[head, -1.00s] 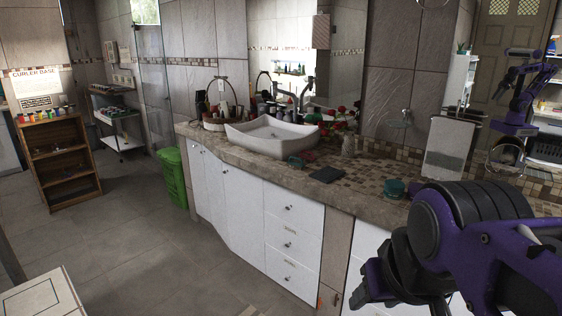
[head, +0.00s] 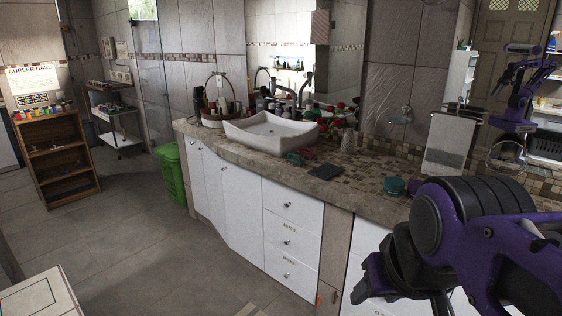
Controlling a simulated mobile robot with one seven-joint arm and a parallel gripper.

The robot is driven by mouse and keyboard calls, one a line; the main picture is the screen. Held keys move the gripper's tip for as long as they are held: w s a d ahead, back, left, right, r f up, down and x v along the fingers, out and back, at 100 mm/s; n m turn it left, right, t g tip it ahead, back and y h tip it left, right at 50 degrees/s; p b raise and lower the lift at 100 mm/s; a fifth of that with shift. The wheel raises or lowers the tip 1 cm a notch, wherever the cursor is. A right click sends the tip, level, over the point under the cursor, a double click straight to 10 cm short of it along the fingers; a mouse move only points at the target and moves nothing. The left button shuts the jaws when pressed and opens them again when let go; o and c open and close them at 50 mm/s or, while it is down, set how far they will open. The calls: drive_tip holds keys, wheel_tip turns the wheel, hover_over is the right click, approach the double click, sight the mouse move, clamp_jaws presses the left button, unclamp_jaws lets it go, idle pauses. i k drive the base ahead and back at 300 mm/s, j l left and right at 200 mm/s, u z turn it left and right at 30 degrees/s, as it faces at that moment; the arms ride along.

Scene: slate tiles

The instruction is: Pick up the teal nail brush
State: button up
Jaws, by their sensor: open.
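Two small teal things lie on the stone counter (head: 335,195). One teal item (head: 393,186) sits on the right part, near the front edge. The other, a teal-green item (head: 295,159) with some red by it, lies in front of the sink. Both are too small to tell which is the nail brush. My gripper (head: 373,284), purple and black, is at the lower right, in front of the white cabinets and apart from both teal items. It is open, with nothing seen in it; its fingertips are hard to make out.
A dark flat pad (head: 326,171) lies between the teal items. A white sink (head: 270,134), a basket (head: 215,118) and bottles stand farther back. A green bin (head: 171,172) and a wooden shelf (head: 56,158) stand left. The tiled floor (head: 150,255) between is open.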

sight(293, 162)
drive_tip(key=i+j+z, duration=0.1)
drive_tip(key=i+z, duration=0.15)
drive_tip(key=i, duration=0.15)
drive_tip(key=i+j+z, duration=0.25)
drive_tip(key=i, duration=0.2)
drive_tip(key=i+j+z, duration=0.45)
drive_tip(key=j, duration=0.2)
drive_tip(key=i+j+z, duration=0.2)
drive_tip(key=j, duration=0.2)
drive_tip(key=j+z, duration=0.25)
drive_tip(key=i+j, duration=0.05)
drive_tip(key=j, duration=0.05)
